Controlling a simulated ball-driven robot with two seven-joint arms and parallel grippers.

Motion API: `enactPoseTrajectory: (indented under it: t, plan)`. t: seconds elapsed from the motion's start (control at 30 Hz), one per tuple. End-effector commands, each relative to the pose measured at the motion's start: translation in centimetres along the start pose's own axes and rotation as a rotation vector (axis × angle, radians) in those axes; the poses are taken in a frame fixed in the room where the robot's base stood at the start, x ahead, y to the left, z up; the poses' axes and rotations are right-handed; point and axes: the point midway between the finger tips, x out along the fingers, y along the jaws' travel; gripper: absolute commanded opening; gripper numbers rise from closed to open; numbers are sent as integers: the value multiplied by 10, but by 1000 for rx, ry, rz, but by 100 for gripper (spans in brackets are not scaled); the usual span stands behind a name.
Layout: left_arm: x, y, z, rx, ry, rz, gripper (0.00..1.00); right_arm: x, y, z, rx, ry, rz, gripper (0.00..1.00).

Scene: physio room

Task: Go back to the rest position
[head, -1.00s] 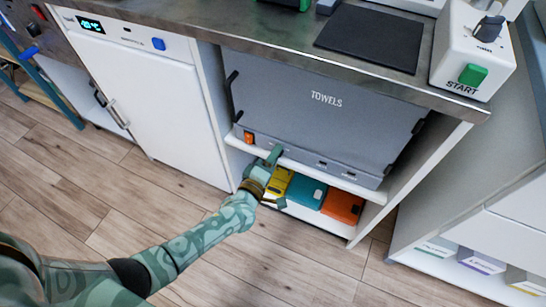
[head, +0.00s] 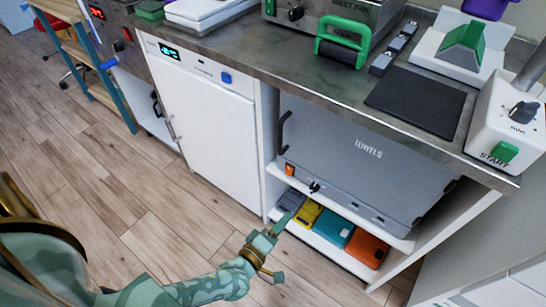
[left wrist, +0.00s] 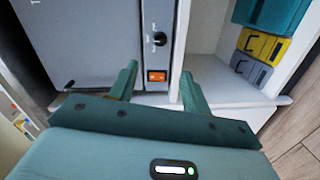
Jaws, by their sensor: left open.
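My left gripper (head: 279,248) is open and empty, in front of the low cabinet and out over the floor. In the left wrist view its two fingers (left wrist: 158,78) stand apart with nothing between them. Beyond them are the grey towel warmer (head: 340,150), marked TOWELS, with its orange switch (left wrist: 157,76) and black knob (left wrist: 160,39). The fingers look apart from it. My right gripper is in neither view.
Below the warmer, a white shelf (head: 330,247) holds grey (head: 291,200), yellow (head: 304,215), teal (head: 335,232) and orange (head: 367,248) cases. A white fridge-like cabinet (head: 205,120) stands left. The steel counter (head: 300,88) lies above. Wooden floor (head: 120,210) is open at left.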

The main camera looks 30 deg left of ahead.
Motion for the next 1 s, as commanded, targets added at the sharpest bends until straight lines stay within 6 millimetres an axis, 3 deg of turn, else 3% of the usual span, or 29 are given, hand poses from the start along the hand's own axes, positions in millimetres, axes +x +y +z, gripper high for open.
enactPoseTrajectory:
  t: [0.2, 0.77, 0.87, 1.0]
  plan:
    - [-22, 1, -1, 0, 1, 2, 48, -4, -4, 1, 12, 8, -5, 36]
    - [-24, 0, 0, 3, -2, 0, 48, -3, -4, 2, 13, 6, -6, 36]
    - [-26, 3, 11, 53, -46, -18, 48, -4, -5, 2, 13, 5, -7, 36]
    - [-42, 13, 47, 290, -229, -85, 48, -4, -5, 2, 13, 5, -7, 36]
